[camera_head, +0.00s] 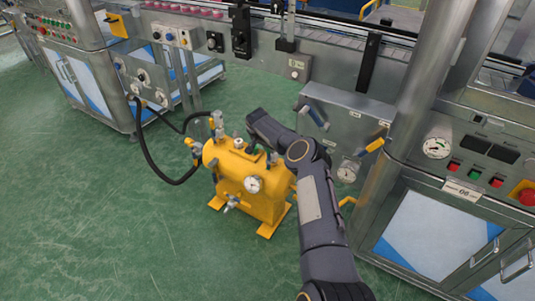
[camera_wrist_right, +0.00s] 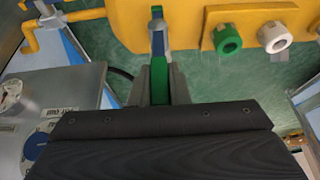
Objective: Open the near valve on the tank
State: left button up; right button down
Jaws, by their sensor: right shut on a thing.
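The yellow tank (camera_head: 266,205) stands on the green floor, with a round gauge (camera_head: 253,185) on its front. It also shows along the top of the right wrist view (camera_wrist_right: 120,22). My right gripper (camera_wrist_right: 160,88) is over the top of the tank, with its fingers shut on a green handle (camera_wrist_right: 159,72). A blue part (camera_wrist_right: 158,42) continues from the handle toward the tank. The valve body at the handle is mostly hidden, and in the head view my right arm covers part of the tank's right side. My left gripper is not in view.
A black hose (camera_head: 153,165) loops from the tank's left side to a machine cabinet (camera_head: 100,88). A control cabinet with a gauge (camera_head: 436,147) stands close on the right. A green ring fitting (camera_wrist_right: 228,40) and a white one (camera_wrist_right: 273,37) sit beside the held handle. Open floor lies left.

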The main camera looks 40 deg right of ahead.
jog(key=shift+a+f, duration=0.1)
dwell(0.4)
jog(key=c, duration=1.4)
grip_release()
jog(key=shift+w, duration=0.15)
jog(key=p+v, duration=0.1)
jog(key=v, duration=0.6)
jog(key=shift+a+r, duration=0.15)
jog(key=shift+r, duration=0.25)
